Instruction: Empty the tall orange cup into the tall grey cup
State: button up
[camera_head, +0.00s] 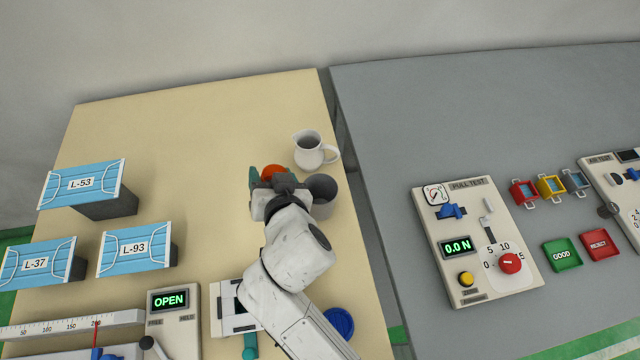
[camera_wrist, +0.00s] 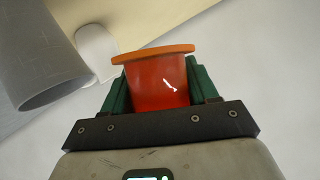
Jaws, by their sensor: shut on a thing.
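The orange cup (camera_head: 272,171) shows only in part behind my gripper (camera_head: 276,181) in the head view. In the wrist view the orange cup (camera_wrist: 158,82) sits between the green fingers of my gripper (camera_wrist: 157,88), which is shut on it. Its rim is toward the top of that picture; its inside is hidden. The grey cup (camera_head: 322,187) stands just right of my gripper in the head view, partly behind my arm. In the wrist view the grey cup (camera_wrist: 45,60) is at the left, apart from the orange cup. I cannot see what either holds.
A white jug (camera_head: 309,153) stands behind the grey cup, close to the beige table's (camera_head: 200,110) right edge. Blue mask boxes (camera_head: 85,184) are at the left. A blue round lid or dish (camera_head: 339,322) is near the front. A grey table (camera_head: 450,110) with test devices adjoins on the right.

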aim_at(285, 170)
jog(key=shift+w+d+r+m+y, duration=0.2)
jog(key=shift+d+r+m+y, duration=0.15)
jog(key=shift+d+m, duration=0.2)
jog(key=shift+w+d+r+m+y, duration=0.2)
jog(key=shift+d+m+y, duration=0.25)
jog(key=shift+d, duration=0.2)
jog(key=shift+d+r+m+y+b, duration=0.15)
jog(key=shift+d+m+y+b, duration=0.1)
jog(key=shift+m+y+b, duration=0.65)
jog(key=shift+m+b, duration=0.1)
jog(key=shift+b, duration=0.2)
jog(key=shift+f, duration=0.2)
jog(key=shift+b, duration=0.4)
jog(key=shift+r+m+y+b, duration=0.1)
jog(key=shift+m+y+b, duration=0.3)
jog(key=shift+m+b, duration=0.3)
jog(key=shift+d+r+m+t+y+b, duration=0.1)
jog(key=shift+r+m+t+y+b, duration=0.2)
jog(key=shift+r+m+y+b, duration=0.55)
